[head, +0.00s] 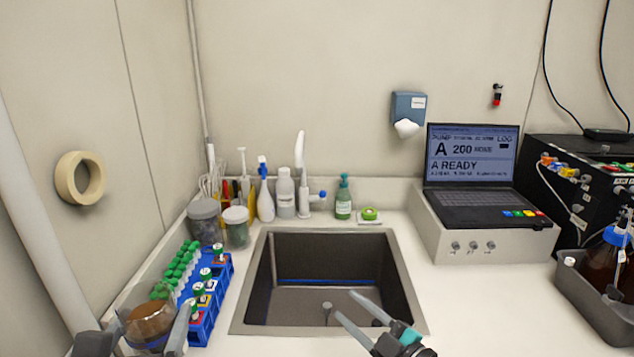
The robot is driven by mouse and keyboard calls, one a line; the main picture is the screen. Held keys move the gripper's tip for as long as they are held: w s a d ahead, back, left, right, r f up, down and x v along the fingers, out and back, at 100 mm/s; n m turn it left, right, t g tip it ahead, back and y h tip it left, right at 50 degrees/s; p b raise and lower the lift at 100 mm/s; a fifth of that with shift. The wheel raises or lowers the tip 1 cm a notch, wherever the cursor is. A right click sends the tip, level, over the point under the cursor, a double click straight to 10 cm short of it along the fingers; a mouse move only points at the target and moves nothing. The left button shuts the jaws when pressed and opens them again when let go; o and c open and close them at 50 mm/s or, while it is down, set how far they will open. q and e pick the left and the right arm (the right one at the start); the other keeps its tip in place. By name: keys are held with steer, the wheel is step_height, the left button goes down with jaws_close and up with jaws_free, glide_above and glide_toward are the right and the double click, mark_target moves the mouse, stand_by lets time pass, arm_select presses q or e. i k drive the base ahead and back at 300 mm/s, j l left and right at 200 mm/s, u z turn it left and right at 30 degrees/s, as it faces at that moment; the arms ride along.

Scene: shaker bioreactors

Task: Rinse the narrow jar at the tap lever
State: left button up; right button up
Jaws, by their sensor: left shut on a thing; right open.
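My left gripper (140,335) is at the bottom left, shut on a clear jar with brown contents (150,322). Two lidded jars stand at the sink's back left corner: a wider grey-lidded jar (206,226) and a slimmer white-lidded jar (237,230). The white tap (300,165) rises behind the sink, with a blue tap lever (319,194) on its right. My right gripper (350,306) is open and empty over the sink's front edge.
The dark sink basin (330,255) looks empty. A blue rack of green-capped tubes (212,290) lines its left. Bottles (285,192), a green soap bottle (343,198) and green tape (369,214) stand behind it.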

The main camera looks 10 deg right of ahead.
mark_target(322, 193)
steer(key=i+l, duration=0.15)
steer(key=i, duration=0.25)
steer(key=i+l, duration=0.1)
steer(key=i, duration=0.35)
steer(key=i+l, duration=0.15)
steer(key=i, duration=0.25)
